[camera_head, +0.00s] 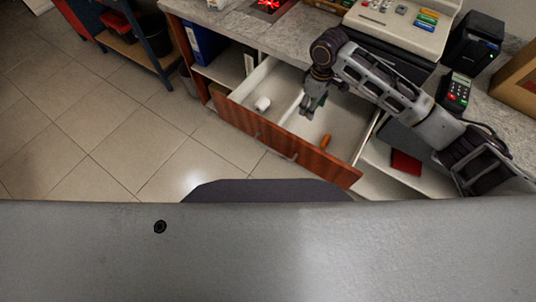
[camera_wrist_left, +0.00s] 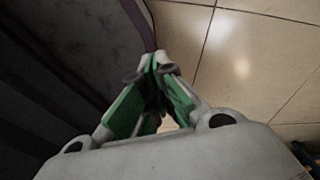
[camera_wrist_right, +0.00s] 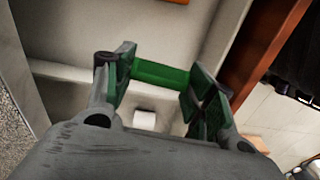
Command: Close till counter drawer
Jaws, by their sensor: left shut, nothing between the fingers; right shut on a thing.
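The till counter drawer (camera_head: 285,140), with a reddish-brown wooden front and pale inside, stands pulled out from the counter. A white roll (camera_head: 262,103) and an orange object (camera_head: 325,141) lie in it. My right gripper (camera_head: 311,108) is over the drawer's inside, behind its front.
The grey counter top (camera_head: 257,29) carries a till (camera_head: 400,22) and a card terminal (camera_head: 456,92). Blue binders (camera_head: 203,40) stand on an open shelf left of the drawer. A red object (camera_head: 406,161) lies on a shelf to the right. The tiled floor (camera_head: 110,120) before the drawer is clear.

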